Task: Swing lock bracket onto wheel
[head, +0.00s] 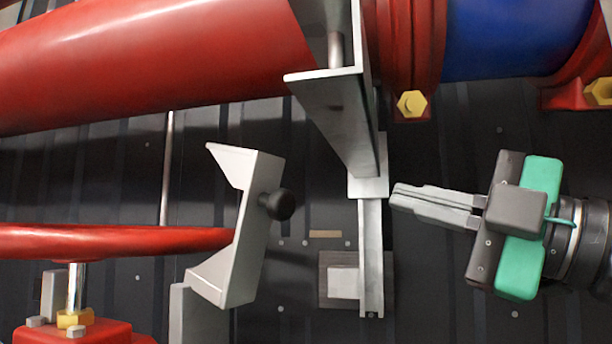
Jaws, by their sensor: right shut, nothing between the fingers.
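The red wheel (110,240) shows nearly edge-on at the lower left. The light grey lock bracket (248,215) stands at its right end, with its open side facing left and a black knob (277,204) on its right side. The wheel's rim end lies between the bracket's upper and lower arms in this view; I cannot tell whether they touch. My right gripper (396,196) is at the right, shut and empty, its fingers pointing left. It is apart from the bracket, to the right of the knob. My left gripper is not in view.
A grey metal support (371,240) stands between the bracket and my right gripper. A large red pipe (160,60) crosses the top, with a blue section (510,35) and yellow bolts at the right. A red valve body (85,333) with a steel stem is below the wheel.

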